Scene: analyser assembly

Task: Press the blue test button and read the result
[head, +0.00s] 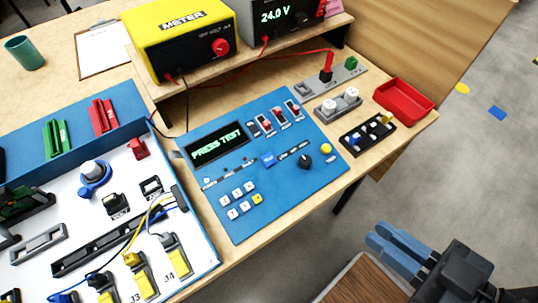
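The blue test panel (290,195) lies on the wooden bench in the middle of the head view. Its dark display (218,145) reads "PRESS TEST" in pale green letters. A small blue button (268,159) sits right of and below the display, near the panel's middle; it looks like the test button, but its label is too small to read. My gripper (374,236), with blue fingers, is at the lower right, beyond the bench's front edge and well apart from the panel. The fingers lie close together, and I cannot tell whether they are open or shut.
The panel also carries red switches (268,128), a black knob (304,161) and white keys (238,194). A wired white board (95,205) lies left. A yellow meter (185,40) and a supply reading 24.0 V (285,20) stand behind. A red tray (404,98) is right.

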